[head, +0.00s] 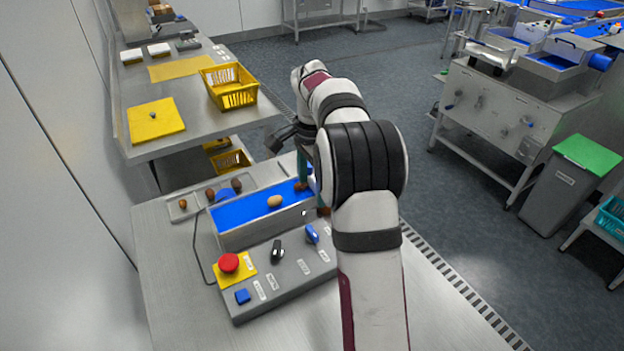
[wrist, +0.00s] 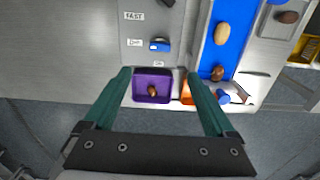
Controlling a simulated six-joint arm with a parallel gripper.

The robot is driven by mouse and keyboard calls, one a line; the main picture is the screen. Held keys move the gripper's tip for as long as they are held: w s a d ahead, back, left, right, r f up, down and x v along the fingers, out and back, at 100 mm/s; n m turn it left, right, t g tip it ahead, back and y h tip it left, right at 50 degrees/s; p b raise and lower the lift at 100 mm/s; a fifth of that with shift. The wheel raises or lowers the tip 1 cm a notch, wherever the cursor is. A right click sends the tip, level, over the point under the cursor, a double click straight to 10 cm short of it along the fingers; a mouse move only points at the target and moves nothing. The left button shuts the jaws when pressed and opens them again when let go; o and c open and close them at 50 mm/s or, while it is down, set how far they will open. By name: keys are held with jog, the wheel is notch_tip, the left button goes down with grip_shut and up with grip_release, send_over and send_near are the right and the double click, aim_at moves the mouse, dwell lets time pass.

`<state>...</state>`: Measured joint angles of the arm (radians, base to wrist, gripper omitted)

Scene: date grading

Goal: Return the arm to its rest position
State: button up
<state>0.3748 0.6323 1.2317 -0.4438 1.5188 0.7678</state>
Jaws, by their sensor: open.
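My gripper (wrist: 160,75) is open, with its two green fingers apart and nothing between the tips. In the wrist view the fingers point toward the machine's edge, and a purple bin (wrist: 140,98) holding one brown date (wrist: 152,91) shows between them. An orange bin (wrist: 186,92) is partly hidden by the right finger. In the head view my arm reaches out past the right side of the blue belt (head: 240,211), with one green finger (head: 302,168) showing at the belt's far end; the other is hidden. A tan date (head: 274,201) and a brown date (head: 301,186) lie on the belt.
The control panel has a red stop button (head: 229,263), a blue button (head: 242,296) and switches. A grey tray (head: 196,205) with dates sits left of the belt. A yellow basket (head: 230,88) stands on the back table (head: 185,88). Open floor lies right of the arm.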

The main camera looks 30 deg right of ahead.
jog(key=shift+r, duration=0.65)
jog(key=s+a+r+n, duration=0.5)
jog(key=s+a+n, duration=0.1)
jog(key=s+a, duration=0.7)
jog(key=s+a+f+n+y, duration=0.1)
jog(key=s+a+f+n, duration=0.1)
jog(key=s, duration=0.7)
jog(key=s+a+f+n, duration=0.3)
jog(key=s+a, duration=0.3)
jog(key=s, duration=0.3)
jog(key=shift+s+n+y, duration=0.35)
jog(key=shift+n+y, duration=0.05)
jog(key=shift+n, duration=0.4)
